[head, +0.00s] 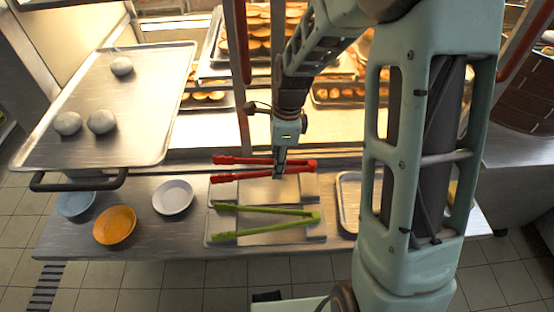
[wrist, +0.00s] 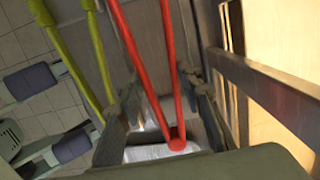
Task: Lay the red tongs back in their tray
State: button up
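The red tongs (head: 240,176) show in the head view with their hinge to the right and their arms spread to the left. They appear raised over the back edge of a flat metal tray (head: 262,193); their exact height is hard to tell. My gripper (head: 279,172) points down and is shut on the tongs near the hinge. In the wrist view, the red tongs (wrist: 177,140) run between the two fingers of my gripper (wrist: 163,85), hinge towards me. The far finger is hidden in the head view.
Green tongs (head: 265,209) lie on a second tray in front. A blue, a white (head: 173,197) and an orange bowl (head: 114,225) stand to the left, near a large raised tray (head: 110,95) with dough balls. Another metal tray (head: 347,200) lies right, partly behind my arm. Pastry shelves (head: 262,40) stand behind.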

jog(key=shift+f+b, duration=2)
jog(key=shift+f, duration=1.1)
jog(key=o, duration=0.7)
